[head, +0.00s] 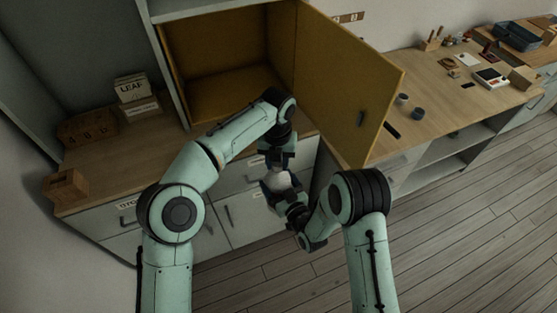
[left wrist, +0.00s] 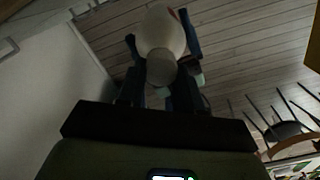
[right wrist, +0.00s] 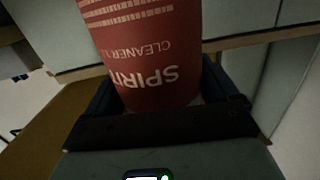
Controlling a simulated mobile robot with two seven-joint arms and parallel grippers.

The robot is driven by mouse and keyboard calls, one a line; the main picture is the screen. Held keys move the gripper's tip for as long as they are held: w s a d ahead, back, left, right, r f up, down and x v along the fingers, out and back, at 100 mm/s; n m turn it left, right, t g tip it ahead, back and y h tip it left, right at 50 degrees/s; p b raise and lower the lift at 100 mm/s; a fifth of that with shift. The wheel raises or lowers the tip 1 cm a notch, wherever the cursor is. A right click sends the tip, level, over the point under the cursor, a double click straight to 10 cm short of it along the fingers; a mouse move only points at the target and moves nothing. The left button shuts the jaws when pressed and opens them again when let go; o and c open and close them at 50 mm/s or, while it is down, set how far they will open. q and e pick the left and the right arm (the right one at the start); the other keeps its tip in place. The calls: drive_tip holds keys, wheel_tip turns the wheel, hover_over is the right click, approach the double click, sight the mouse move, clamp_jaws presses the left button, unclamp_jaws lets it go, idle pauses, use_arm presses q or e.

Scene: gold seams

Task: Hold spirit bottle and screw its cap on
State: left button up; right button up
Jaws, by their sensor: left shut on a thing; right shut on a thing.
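The spirit bottle (head: 278,181) shows as a small pale shape between my two grippers in the head view. Its red label (right wrist: 150,50), with upside-down "SPIRIT" lettering, fills the right wrist view, where my right gripper (right wrist: 165,95) is shut on the bottle's body. The pale bottle top also shows in the left wrist view (left wrist: 160,28). My left gripper (head: 277,158) is above the bottle, shut on the greyish cap (left wrist: 162,69). The cap lines up with the bottle top and overlaps it in view. I cannot tell whether its thread is engaged.
An open yellow cabinet door (head: 345,80) stands close to the right of my left gripper. The drawer unit (head: 235,205) is just behind the grippers. A wooden counter (head: 440,95) with small items lies at right. The floor (head: 450,220) at lower right is clear.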

use_arm(q)
drive_tip(key=m, duration=0.4)
drive_tip(key=shift+w+a+m, duration=0.1)
drive_tip(key=shift+m, duration=0.2)
drive_tip(key=o, duration=1)
drive_tip(key=shift+r, duration=2.25)
drive_tip(key=shift+c, duration=0.3)
